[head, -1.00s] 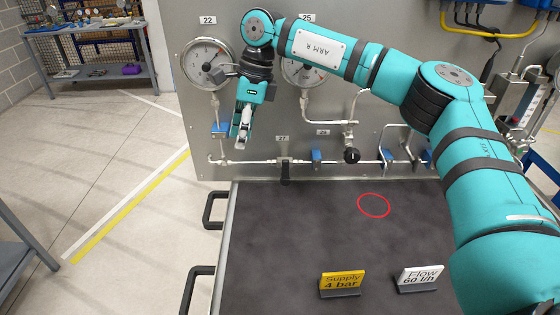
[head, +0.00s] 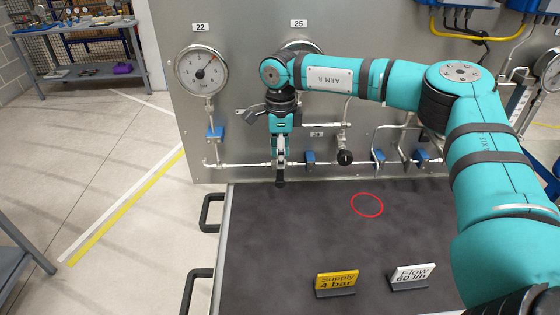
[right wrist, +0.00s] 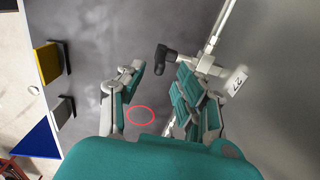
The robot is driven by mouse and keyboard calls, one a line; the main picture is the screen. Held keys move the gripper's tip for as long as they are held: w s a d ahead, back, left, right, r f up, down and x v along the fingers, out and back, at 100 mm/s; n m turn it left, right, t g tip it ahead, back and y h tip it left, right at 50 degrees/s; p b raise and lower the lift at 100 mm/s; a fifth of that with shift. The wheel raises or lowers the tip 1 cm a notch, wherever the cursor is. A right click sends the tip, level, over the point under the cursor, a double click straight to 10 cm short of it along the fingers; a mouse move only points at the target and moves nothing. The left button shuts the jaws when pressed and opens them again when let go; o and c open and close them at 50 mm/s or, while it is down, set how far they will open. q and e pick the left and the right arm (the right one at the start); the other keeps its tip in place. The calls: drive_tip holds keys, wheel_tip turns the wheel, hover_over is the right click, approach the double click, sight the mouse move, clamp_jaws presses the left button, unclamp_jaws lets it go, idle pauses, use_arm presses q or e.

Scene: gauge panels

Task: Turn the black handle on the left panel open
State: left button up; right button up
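The left panel (head: 240,115) is an upright grey metal plate with gauges and thin pipes. A black handle (head: 280,179) hangs down from its lower pipe, partly hidden behind my right gripper (head: 280,158). In the right wrist view the black handle (right wrist: 165,57) shows beside the label 27 (right wrist: 237,82), just past the fingertips of my right gripper (right wrist: 160,76). The fingers are apart with nothing between them. I cannot tell whether they touch the handle. My left gripper is not in view.
A round black knob (head: 345,157) and blue valves (head: 310,157) sit along the pipe to the right. Gauge 22 (head: 201,70) is up left. The dark worktop (head: 290,235) below carries a red ring (head: 367,205), a yellow Supply sign (head: 337,281) and a white Flow sign (head: 413,274).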

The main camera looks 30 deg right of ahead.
sight(280, 173)
drive_tip(key=shift+f+p, duration=0.4)
drive_tip(key=shift+f, duration=1.6)
clamp_jaws()
